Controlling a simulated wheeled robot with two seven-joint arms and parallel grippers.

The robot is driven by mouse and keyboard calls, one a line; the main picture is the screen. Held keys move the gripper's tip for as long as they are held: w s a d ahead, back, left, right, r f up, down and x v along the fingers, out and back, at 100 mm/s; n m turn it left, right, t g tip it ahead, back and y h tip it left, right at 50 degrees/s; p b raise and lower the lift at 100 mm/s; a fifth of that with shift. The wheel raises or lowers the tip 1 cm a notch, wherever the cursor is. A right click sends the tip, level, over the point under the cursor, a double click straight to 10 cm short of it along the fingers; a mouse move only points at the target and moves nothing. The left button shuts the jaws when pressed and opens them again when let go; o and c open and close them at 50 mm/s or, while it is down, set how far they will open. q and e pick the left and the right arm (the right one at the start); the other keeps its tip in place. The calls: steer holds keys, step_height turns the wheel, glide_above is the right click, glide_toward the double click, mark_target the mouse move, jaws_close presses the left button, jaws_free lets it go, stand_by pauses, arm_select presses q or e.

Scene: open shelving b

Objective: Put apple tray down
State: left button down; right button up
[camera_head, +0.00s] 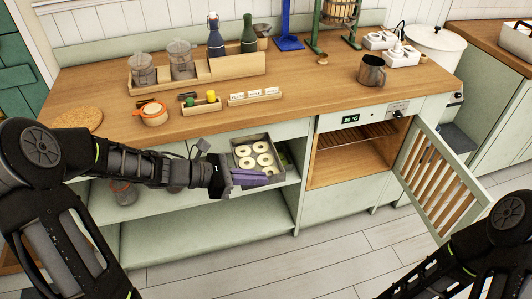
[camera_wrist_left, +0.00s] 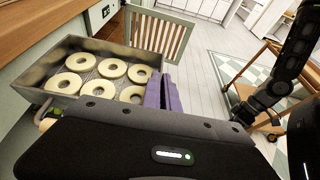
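The apple tray (camera_head: 237,161) is a grey metal tray with several pale apple rings, in front of the counter at the middle of the head view. It fills the upper left of the left wrist view (camera_wrist_left: 58,98). My left gripper (camera_head: 250,178) has purple fingers and looks shut on the tray's near edge; the fingers (camera_wrist_left: 163,92) sit close together at the tray's wall. The exact grip and the tray's underside are hidden. My right arm shows at the lower right of the head view. Its end (camera_wrist_left: 243,108) is small and dark in the left wrist view.
A cabinet (camera_head: 352,172) with a wire rack and a display stands open to the right. Its slatted door (camera_head: 440,180) swings out into the room. The lower shelf (camera_head: 205,232) has free room. The wooden counter (camera_head: 310,95) holds bottles, jars, a mug and small boxes.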

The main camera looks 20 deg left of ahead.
arm_select(q)
steer(key=s+a+f+t, duration=0.1)
steer(key=s+f, duration=0.3)
steer(key=f, duration=0.4)
steer(key=shift+s+a+f+n+y, duration=0.15)
steer(key=shift+a+f+n+y, duration=0.15)
steer(key=shift+n, duration=0.1)
steer(key=shift+r, duration=0.1)
